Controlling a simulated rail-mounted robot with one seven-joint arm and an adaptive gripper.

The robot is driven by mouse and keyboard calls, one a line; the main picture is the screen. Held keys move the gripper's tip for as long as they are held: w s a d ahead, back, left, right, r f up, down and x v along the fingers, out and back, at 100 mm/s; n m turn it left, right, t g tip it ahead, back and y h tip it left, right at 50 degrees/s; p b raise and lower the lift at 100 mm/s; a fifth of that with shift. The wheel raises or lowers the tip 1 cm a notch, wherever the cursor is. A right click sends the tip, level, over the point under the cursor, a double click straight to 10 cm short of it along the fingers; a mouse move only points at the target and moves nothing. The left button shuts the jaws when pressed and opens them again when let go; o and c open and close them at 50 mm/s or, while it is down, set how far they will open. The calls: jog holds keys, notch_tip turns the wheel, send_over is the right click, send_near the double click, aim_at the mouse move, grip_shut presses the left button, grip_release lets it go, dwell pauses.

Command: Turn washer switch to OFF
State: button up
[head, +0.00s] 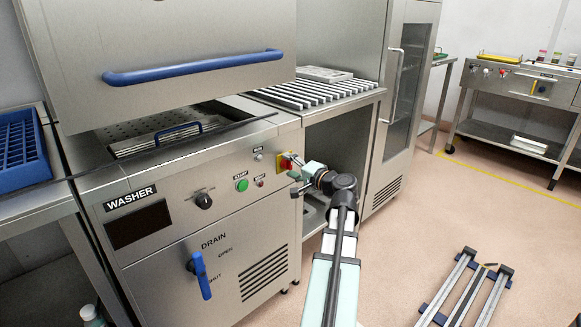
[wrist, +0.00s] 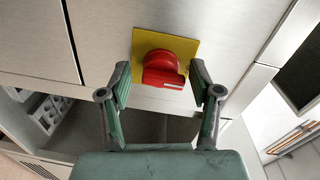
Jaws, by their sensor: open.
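The washer switch (wrist: 165,68) is a red rotary knob on a yellow square plate (wrist: 188,48). In the wrist view a pale mark shows on the grip of the knob. In the head view the yellow plate (head: 281,160) is at the right end of the washer's front panel, partly hidden by my gripper (head: 293,167). In the wrist view my gripper (wrist: 160,78) is open, with one finger on either side of the knob and gaps visible between. I cannot tell how far the fingertips are from the plate. The OFF marking is not readable.
A blue drain lever (head: 200,275) sticks out below. The washer hood (head: 190,30) is raised. A rail frame (head: 466,290) lies on the floor at right.

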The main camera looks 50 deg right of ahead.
jog(key=f+v, duration=0.1)
jog(key=v, duration=1)
jog(key=shift+s+r, duration=0.35)
jog(key=shift+a, duration=0.15)
jog(key=a+f+n+g+y, duration=0.35)
jog(key=a+f+g, duration=0.5)
jog(key=f, duration=0.65)
jog(key=a+f+n+g+y, duration=0.2)
jog(key=a+f+g+y, duration=0.25)
jog(key=a+f, duration=0.85)
jog(key=s+a+f+n+g, duration=0.4)
jog(key=a+f+g, duration=0.4)
jog(key=a+f, duration=0.4)
jog(key=s+a+f+n+g+h, duration=0.3)
jog(key=a, duration=0.4)
jog(key=s+a+f+n+g+h, duration=0.3)
jog(key=s+a+f+n+g, duration=0.1)
jog(key=a, duration=0.2)
jog(key=s+a+r+t+p, duration=0.2)
jog(key=r+p, duration=0.4)
jog(key=p, duration=0.8)
jog(key=s+a+r+n+t+y+p, duration=0.1)
jog(key=a+r+p, duration=0.3)
jog(key=p, duration=1.1)
notch_tip(320, 180, up, 4)
jog(key=shift+s+a+f+t, duration=0.25)
jog(key=shift+s+t, duration=0.4)
jog(key=shift+t, duration=0.05)
